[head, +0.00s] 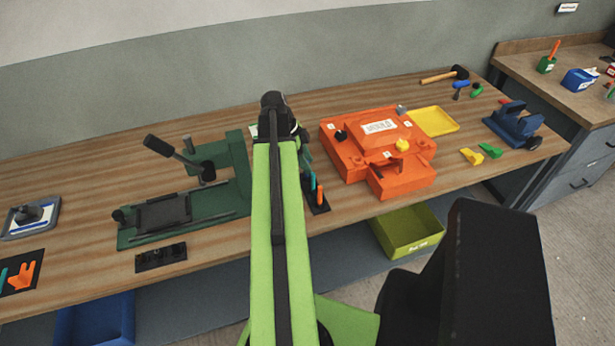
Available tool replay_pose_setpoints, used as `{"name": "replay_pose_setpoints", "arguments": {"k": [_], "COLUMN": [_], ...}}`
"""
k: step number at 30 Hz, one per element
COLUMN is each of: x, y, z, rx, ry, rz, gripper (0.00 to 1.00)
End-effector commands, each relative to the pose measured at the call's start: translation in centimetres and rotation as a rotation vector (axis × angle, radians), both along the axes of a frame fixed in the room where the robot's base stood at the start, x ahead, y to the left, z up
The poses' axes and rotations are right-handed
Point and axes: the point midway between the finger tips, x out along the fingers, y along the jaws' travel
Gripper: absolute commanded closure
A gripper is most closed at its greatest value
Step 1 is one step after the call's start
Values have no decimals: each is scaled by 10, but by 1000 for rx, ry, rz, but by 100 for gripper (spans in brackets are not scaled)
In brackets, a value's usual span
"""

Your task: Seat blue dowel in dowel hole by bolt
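The orange mould (395,183) sits on the bench right of my arm. It has a white label, a yellow knob (402,146), a black knob (340,136) and a grey fitting (401,110). A dowel hole and the bolt beside it are too small to make out. A small blue cylinder (461,84), possibly the blue dowel, lies at the back right of the bench, beside a small green piece (477,90). My green arm reaches up the middle of the picture. My gripper's fingers do not show; the arm hides its far end.
A yellow tray (433,121) lies right of the mould, with a hammer (446,75) behind. A blue fixture (514,126) and yellow and green pieces stand at the right. A green clamp fixture (225,198) stands left of my arm. A yellow-green bin (408,232) sits below the bench.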

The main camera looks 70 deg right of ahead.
Motion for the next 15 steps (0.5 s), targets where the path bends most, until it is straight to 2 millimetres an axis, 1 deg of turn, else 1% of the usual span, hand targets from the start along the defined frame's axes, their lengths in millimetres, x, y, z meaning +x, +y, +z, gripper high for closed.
{"name": "replay_pose_setpoints", "arguments": {"k": [1, 5, 8, 12, 15], "x": [-1, -1, -1, -1, -1], "y": [0, 0, 0, 0, 0], "z": [-2, 0, 0, 0, 0], "rx": [0, 0, 0, 1, 1], "ry": [0, 0, 0, 0, 0], "rz": [0, 0, -1, -1, -1], "gripper": [60, 60, 71, 89, 100]}}
